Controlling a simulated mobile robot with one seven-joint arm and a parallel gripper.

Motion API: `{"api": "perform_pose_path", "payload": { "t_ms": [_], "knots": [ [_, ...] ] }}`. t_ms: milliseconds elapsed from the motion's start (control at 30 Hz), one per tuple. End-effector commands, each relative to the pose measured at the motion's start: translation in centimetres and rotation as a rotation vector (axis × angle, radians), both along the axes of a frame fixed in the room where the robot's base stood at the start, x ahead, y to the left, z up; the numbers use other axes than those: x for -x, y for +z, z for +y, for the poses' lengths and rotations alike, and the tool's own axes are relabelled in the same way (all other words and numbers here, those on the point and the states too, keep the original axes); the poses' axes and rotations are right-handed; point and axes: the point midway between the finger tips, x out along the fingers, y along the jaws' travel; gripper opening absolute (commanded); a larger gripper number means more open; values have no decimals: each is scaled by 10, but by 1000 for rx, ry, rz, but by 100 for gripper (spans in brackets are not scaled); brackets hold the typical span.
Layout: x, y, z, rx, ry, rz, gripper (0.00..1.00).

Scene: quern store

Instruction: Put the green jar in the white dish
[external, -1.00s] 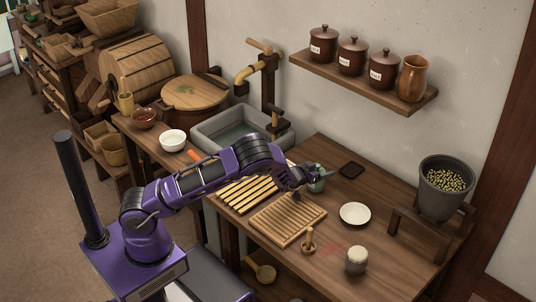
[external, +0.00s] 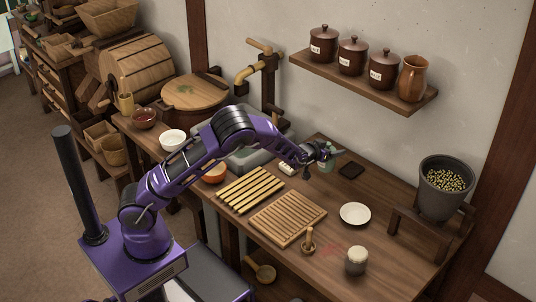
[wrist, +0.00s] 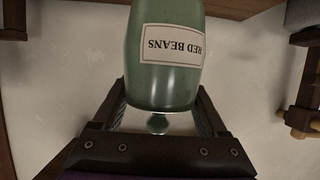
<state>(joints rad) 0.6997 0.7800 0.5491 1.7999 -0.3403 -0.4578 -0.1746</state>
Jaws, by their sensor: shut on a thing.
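The green jar (external: 328,165) is in my gripper (external: 322,152), raised above the back of the wooden worktop. In the wrist view the jar (wrist: 160,85) sits between the two fingers of my gripper (wrist: 161,100), its "RED BEANS" label upside down in the picture. The knob of its lid shows near the palm. The white dish (external: 355,214) lies on the worktop, to the right of the jar and nearer the camera. It looks empty and apart from the jar.
A slatted wooden board (external: 288,219) and a slatted rack (external: 250,190) lie left of the dish. A dark flat square (external: 351,170) lies behind it. A lidded jar (external: 356,261) and a small wooden mortar (external: 308,246) stand in front. A grey pot (external: 445,188) stands right.

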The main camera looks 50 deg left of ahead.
Motion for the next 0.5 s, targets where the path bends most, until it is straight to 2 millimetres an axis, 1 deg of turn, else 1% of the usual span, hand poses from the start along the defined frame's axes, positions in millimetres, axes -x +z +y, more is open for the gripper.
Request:
{"api": "perform_pose_path", "payload": {
  "t_ms": [33, 100, 333, 500],
  "knots": [
    [-3, 6, -14, 5, -1, -5, 0],
    [-5, 10, -30, 5, 6, -3, 0],
    [-5, 17, -77, 4, 43, -3, 0],
    [2, 16, -109, 5, 81, -2, 0]
  ]
}}
